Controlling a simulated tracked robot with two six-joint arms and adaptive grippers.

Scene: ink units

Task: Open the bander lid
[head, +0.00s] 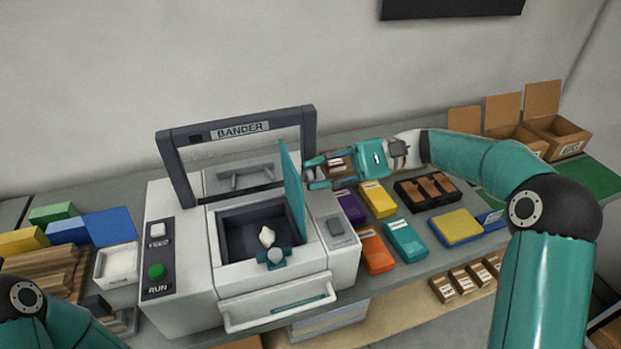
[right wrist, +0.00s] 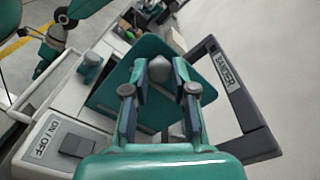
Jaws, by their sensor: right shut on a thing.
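The bander (head: 190,250) is a pale grey machine with a dark arch marked BANDER (head: 240,130). Its teal lid (head: 292,190) stands raised, nearly upright, at the right side of the open chamber (head: 240,225). My right gripper (head: 308,172) is at the lid's right face, near its upper part. In the right wrist view, its fingers (right wrist: 160,92) are shut around a grey knob (right wrist: 159,68) on the teal lid (right wrist: 115,90). A small whitish piece (head: 266,236) shows at the chamber's front, above a teal catch (head: 273,258). My left gripper is out of view.
Right of the bander lie coloured ink packs, such as a yellow one (head: 378,199) and an orange one (head: 376,250), and a black tray (head: 428,205). Open cardboard boxes (head: 555,135) stand at the back right. A white bin (head: 116,280) and coloured boxes stand left.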

